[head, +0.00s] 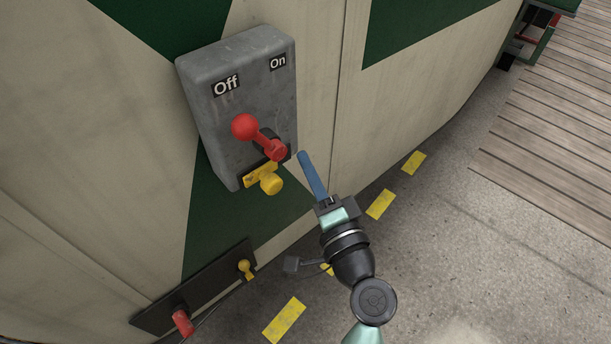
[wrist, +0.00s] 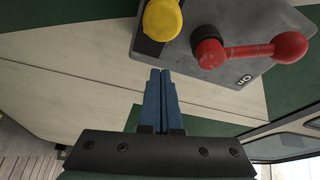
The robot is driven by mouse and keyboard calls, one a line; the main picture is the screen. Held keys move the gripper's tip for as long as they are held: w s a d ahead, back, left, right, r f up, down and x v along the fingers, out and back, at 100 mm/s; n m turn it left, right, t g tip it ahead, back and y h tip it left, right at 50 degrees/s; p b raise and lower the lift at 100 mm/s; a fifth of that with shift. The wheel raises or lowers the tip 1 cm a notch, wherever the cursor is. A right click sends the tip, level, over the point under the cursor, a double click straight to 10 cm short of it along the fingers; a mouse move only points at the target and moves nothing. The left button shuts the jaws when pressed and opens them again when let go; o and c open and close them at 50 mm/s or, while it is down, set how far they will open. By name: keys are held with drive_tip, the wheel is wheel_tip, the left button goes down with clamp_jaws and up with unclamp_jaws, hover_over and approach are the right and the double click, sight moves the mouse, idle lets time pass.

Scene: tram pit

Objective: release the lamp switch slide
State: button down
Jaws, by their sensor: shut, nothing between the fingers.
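A grey switch box (head: 235,100) is fixed to the green and cream wall panel, marked "Off" at left and "On" at right. Its red lever (head: 245,126) has a ball end turned toward "Off"; it also shows in the wrist view (wrist: 290,47). A yellow knob (head: 271,184) sits at the box's lower edge, beside a small yellow plate (head: 258,174). It shows large in the wrist view (wrist: 162,19). No part is labelled as the slide. My gripper (head: 302,155) is shut and empty, its blue fingers (wrist: 161,74) together, just right of the box, apart from knob and lever.
Below the box, a dark plate (head: 205,290) on the wall carries a red knob (head: 183,322) and a small yellow knob (head: 245,268). Yellow floor dashes (head: 381,204) run along the wall. Wooden boards (head: 560,110) lie at right; the grey floor between is open.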

drive_tip(key=v, duration=1)
drive_tip(key=shift+b, duration=0.45)
